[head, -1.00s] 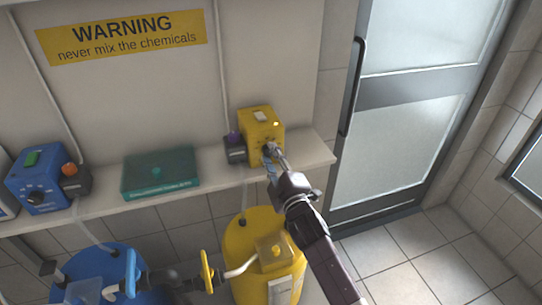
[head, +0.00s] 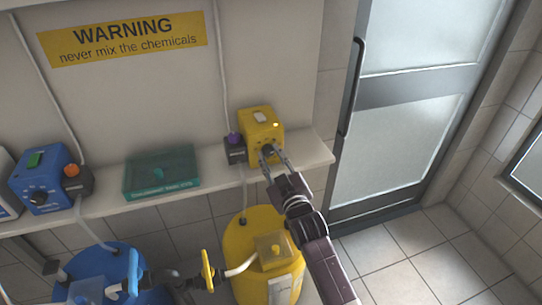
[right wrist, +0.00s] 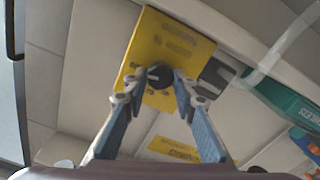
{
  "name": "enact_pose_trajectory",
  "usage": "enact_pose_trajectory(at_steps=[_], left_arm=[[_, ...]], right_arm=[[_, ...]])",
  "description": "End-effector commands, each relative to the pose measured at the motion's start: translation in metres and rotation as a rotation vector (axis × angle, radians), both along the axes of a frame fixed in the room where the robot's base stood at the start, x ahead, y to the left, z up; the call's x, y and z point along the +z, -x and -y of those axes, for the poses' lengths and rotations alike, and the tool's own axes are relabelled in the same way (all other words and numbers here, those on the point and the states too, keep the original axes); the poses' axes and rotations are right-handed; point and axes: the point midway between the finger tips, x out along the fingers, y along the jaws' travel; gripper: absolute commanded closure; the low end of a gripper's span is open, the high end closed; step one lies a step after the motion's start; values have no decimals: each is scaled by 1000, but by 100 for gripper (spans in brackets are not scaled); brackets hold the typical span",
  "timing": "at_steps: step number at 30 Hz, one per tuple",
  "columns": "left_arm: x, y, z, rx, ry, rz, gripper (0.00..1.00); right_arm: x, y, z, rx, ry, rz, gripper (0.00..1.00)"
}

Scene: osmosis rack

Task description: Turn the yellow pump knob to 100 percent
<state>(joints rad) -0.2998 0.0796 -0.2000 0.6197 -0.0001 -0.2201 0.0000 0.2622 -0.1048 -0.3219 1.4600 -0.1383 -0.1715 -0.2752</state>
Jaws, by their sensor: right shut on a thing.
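The yellow pump (head: 262,122) stands on the shelf at the right end, with a light switch on top and a dark unit with a purple cap at its left side. It also shows in the right wrist view (right wrist: 168,50). Its black knob (right wrist: 160,76) is on the front face. My right gripper (head: 275,160) has its two fingers at the front of the pump. In the right wrist view the fingertips (right wrist: 158,82) sit on either side of the knob, closed on it. The knob's pointer and scale are too small to read. My left gripper is not in view.
A blue pump (head: 42,182) and a green box (head: 162,174) stand on the shelf (head: 212,172) to the left. Below are a yellow barrel (head: 238,240) and a blue barrel (head: 112,262) with valves and hoses. A door (head: 405,100) is at the right.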

Motion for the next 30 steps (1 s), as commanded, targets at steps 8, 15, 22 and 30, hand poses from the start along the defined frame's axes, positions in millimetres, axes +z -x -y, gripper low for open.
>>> enact_pose_trajectory(at_steps=[8,15,22,30], left_arm=[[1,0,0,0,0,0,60],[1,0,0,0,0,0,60],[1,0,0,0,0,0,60],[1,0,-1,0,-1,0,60]], right_arm=[[-2,0,0,-1,-39,-17,99],[-2,0,0,-1,-42,-18,99],[-2,0,0,0,-41,-17,63],[-1,0,0,1,-40,-14,57]])
